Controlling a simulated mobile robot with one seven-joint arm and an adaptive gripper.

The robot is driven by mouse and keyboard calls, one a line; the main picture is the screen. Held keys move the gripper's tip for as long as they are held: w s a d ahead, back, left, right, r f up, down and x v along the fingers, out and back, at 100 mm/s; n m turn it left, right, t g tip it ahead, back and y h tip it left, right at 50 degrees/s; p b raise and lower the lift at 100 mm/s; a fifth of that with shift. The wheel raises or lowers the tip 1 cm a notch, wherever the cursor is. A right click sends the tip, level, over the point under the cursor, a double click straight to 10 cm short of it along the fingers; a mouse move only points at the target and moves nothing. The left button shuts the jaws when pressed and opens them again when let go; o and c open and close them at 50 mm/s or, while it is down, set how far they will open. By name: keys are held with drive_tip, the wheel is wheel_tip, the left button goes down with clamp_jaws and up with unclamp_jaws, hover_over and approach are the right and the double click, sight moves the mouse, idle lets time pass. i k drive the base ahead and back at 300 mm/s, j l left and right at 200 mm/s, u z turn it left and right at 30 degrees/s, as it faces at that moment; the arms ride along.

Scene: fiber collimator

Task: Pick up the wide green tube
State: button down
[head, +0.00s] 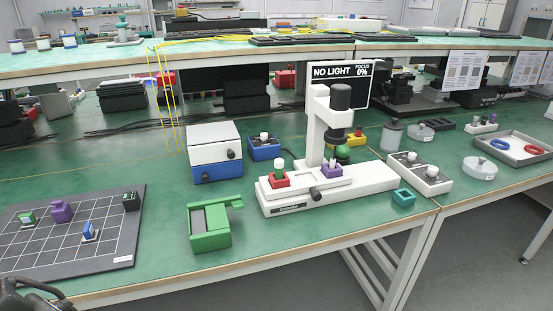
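No piece is plainly readable as the wide green tube. A small green piece (27,219) with a pale part sits at the left of the dark gridded mat (70,255). Another green rounded part (343,153) is under the black head of the white instrument (325,190). Dark curved parts of my arm or gripper (32,294) show at the bottom left corner, cut off by the frame. Its fingers are not clearly visible.
The mat also carries a purple piece (62,211), a blue piece (89,231) and a dark block (131,202). A white and blue box (215,152) stands behind the green fixture. The green tabletop between mat and fixture is clear. A screen (340,82) reads "NO LIGHT".

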sight(278, 173)
drive_tip(key=i+l, duration=0.2)
drive_tip(key=l, duration=0.2)
drive_tip(key=i+l, duration=0.45)
drive_tip(key=l, duration=0.3)
drive_tip(key=u, duration=0.05)
